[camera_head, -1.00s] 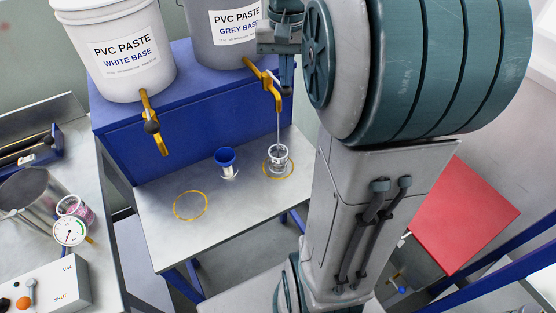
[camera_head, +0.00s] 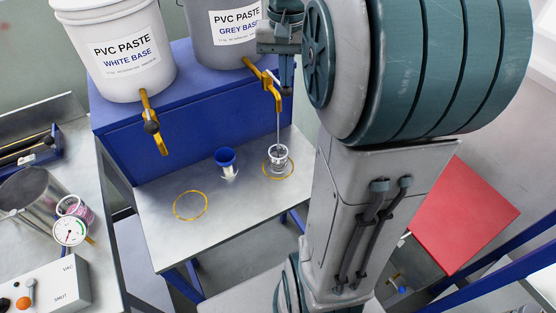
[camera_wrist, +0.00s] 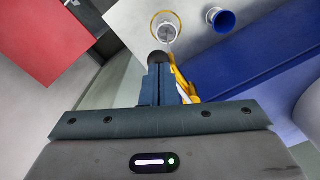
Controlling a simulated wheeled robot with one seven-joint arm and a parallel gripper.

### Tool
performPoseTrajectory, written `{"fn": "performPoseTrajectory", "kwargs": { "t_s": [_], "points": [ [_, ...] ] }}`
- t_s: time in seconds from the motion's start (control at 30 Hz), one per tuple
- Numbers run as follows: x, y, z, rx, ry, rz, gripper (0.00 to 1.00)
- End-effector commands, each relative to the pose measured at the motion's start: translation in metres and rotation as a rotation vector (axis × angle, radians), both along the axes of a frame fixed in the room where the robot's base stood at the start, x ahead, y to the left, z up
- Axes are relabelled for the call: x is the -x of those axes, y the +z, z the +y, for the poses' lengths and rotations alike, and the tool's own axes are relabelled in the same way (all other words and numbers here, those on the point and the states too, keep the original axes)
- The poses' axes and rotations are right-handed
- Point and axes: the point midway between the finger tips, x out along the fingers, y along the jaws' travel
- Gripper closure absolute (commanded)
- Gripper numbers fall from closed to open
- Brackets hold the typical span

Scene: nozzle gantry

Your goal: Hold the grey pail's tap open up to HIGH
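The grey pail (camera_head: 222,50), labelled GREY BASE, stands on the blue stand with its yellow tap (camera_head: 268,82) over the front edge. A thin grey stream runs from the tap into a clear cup (camera_head: 279,158) inside a yellow ring; the wrist view shows the cup (camera_wrist: 165,27) too. The fill level and any HIGH mark are too small to read. My gripper (camera_head: 287,78) is at the tap's right side. In the wrist view its fingers (camera_wrist: 160,80) are together, with the tap's black knob (camera_wrist: 160,57) at their tips. Whether the lever is between them is hidden.
The white pail (camera_head: 122,50) with its own yellow tap (camera_head: 152,125) stands to the left. A blue cup (camera_head: 227,160) stands left of the clear cup; an empty yellow ring (camera_head: 190,205) is nearer. A gauge (camera_head: 69,231) and control box (camera_head: 50,285) are far left.

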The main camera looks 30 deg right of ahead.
Motion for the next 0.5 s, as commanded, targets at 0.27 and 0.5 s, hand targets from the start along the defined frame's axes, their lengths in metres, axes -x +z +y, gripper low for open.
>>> {"fn": "performPoseTrajectory", "kwargs": {
  "t_s": [0.27, 0.5],
  "points": [
    [0.000, 0.017, 0.000, 0.000, 0.000, 0.001, 1.00],
    [0.000, 0.041, 0.000, 0.000, 0.000, 0.001, 1.00]
  ]
}}
